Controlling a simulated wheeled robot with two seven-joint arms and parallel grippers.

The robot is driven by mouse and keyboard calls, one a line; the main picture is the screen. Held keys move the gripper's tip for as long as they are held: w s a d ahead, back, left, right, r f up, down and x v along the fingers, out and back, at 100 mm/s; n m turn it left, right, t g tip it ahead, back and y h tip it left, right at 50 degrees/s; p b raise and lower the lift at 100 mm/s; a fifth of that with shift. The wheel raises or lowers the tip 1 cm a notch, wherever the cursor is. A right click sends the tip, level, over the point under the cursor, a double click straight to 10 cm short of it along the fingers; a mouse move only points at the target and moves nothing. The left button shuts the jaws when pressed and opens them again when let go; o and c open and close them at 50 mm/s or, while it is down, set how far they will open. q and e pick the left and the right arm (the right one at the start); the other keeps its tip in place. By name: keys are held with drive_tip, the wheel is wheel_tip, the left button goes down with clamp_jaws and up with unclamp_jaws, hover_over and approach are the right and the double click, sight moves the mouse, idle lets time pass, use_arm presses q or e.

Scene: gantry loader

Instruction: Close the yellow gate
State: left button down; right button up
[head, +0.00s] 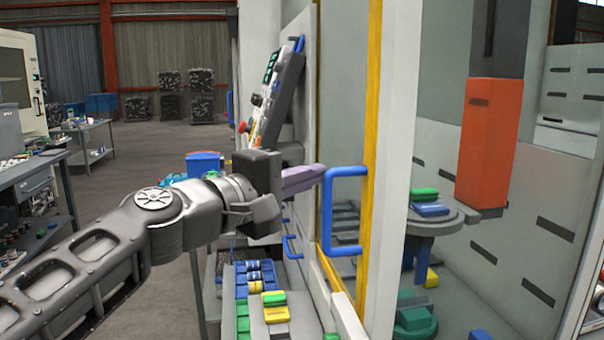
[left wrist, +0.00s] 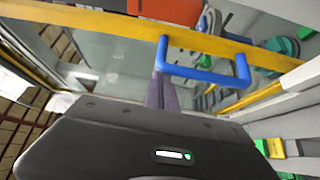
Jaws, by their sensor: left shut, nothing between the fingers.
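The yellow gate (head: 373,100) is a clear panel in a yellow frame on the machine's front. Its blue handle (head: 330,212) is a bracket on the right-hand yellow upright. My left gripper (head: 318,172) has purple fingers, shut and empty, with their tips close to the handle's upper end. In the left wrist view the gate's yellow bar (left wrist: 90,20) crosses the top. There the fingers (left wrist: 160,75) point at the left end of the handle (left wrist: 205,75). I cannot tell whether they touch it. My right gripper is not in view.
A tilted control panel (head: 277,95) stands just behind my left gripper. Below are trays with blue bins (head: 255,272) and coloured blocks. Right of the white post (head: 400,150), an orange gantry part (head: 488,140) hangs inside the machine. Open floor lies behind, at left.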

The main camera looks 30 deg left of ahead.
use_arm(q)
drive_tip(key=s+d, duration=0.4)
drive_tip(key=s, duration=0.1)
drive_tip(key=shift+s+d+f, duration=0.15)
drive_tip(key=shift+s, duration=0.1)
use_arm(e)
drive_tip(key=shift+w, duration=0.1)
